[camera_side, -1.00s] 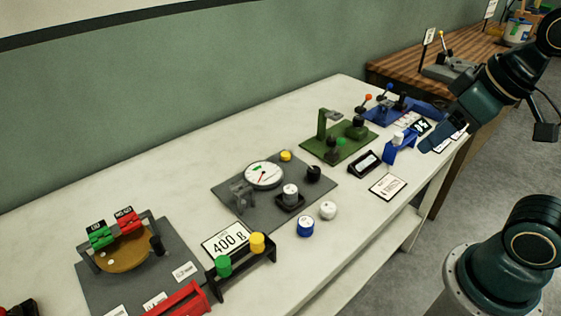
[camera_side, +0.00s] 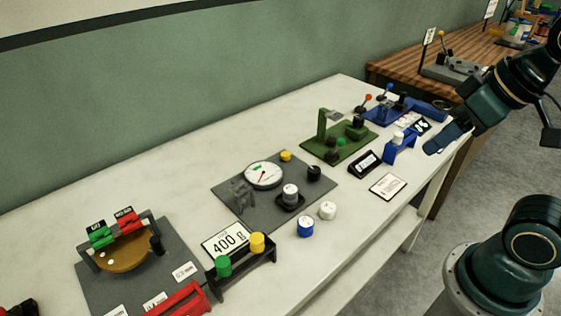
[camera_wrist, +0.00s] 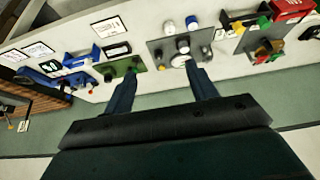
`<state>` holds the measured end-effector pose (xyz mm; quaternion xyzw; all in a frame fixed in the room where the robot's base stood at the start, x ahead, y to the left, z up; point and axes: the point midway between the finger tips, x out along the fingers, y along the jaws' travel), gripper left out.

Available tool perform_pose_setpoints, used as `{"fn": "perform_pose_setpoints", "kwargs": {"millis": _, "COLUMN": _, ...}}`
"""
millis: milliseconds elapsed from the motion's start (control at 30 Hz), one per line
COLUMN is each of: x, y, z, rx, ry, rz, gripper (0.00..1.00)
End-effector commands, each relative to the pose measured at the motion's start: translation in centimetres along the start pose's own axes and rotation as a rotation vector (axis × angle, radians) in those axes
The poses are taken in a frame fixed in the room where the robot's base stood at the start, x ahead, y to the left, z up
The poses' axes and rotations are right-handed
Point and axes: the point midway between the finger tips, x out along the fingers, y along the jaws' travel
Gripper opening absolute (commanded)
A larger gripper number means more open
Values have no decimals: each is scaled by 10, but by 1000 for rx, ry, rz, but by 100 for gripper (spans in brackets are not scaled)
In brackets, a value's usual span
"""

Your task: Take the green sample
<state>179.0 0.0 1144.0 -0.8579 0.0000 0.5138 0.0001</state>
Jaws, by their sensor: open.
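The green sample (camera_side: 223,265) is a short green cylinder standing in a black rack (camera_side: 245,266) at the table's front edge, left of a yellow cylinder (camera_side: 257,243). In the wrist view, a small green piece (camera_wrist: 265,22) shows at the upper right near the black rack; it is small and blurred. My gripper (camera_side: 437,146) is at the right end of the table in the side view, far from the green sample. In the wrist view, the two fingers of my gripper (camera_wrist: 162,78) are apart with nothing between them.
A "400 g" sign (camera_side: 229,238) stands behind the rack. A red holder (camera_side: 180,300) lies left of it. A dial station (camera_side: 263,175), blue cylinder (camera_side: 305,227) and white cylinder (camera_side: 327,210) are to the right. A green fixture (camera_side: 340,138) stands farther back.

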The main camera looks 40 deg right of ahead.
Motion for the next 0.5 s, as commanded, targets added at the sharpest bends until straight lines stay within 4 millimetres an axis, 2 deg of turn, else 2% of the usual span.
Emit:
{"fn": "perform_pose_setpoints", "kwargs": {"millis": 100, "x": 0, "y": 0, "z": 0, "rx": 0, "ry": 0, "rz": 0, "gripper": 52}}
{"fn": "perform_pose_setpoints", "kwargs": {"millis": 500, "x": 1, "y": -2, "z": -4, "rx": 18, "ry": -4, "rz": -7, "gripper": 52}}
